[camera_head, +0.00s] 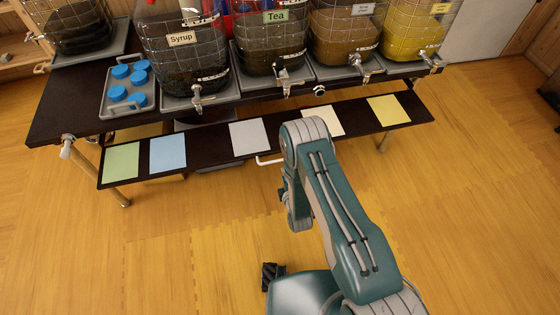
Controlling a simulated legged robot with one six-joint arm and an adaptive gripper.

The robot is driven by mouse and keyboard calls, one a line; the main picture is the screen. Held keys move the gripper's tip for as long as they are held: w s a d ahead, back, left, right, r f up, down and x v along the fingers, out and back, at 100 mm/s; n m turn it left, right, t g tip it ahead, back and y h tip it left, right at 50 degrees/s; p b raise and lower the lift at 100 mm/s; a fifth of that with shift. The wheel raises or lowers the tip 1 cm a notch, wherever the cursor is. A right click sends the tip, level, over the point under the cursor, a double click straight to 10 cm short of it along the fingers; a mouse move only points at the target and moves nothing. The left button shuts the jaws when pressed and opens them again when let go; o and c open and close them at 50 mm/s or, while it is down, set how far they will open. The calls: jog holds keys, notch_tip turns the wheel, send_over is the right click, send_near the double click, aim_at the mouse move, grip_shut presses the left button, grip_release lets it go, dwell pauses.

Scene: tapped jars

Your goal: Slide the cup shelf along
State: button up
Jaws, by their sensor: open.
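The cup shelf (216,142) is a long dark board, lower than the table and along its front. Flat mats lie on it: green (121,161), blue (168,151), pale grey (249,138), cream (323,120) and yellow (388,110). A white bar handle (266,161) sticks out from the shelf's front edge, left of my arm. My teal and grey arm is bent, with its elbow rising in front of the shelf and covering part of its front edge. I cannot make out my gripper's fingers.
Jars with taps stand on the dark table (72,100), labelled Syrup (181,70) and Tea (275,60) among others. A grey tray (108,98) holds several blue cups (120,71). The wooden floor before the shelf is clear. Metal table legs (118,197) stand below.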

aim_at(280, 160)
jog(key=x, duration=0.8)
jog(key=shift+w, duration=0.2)
grip_shut()
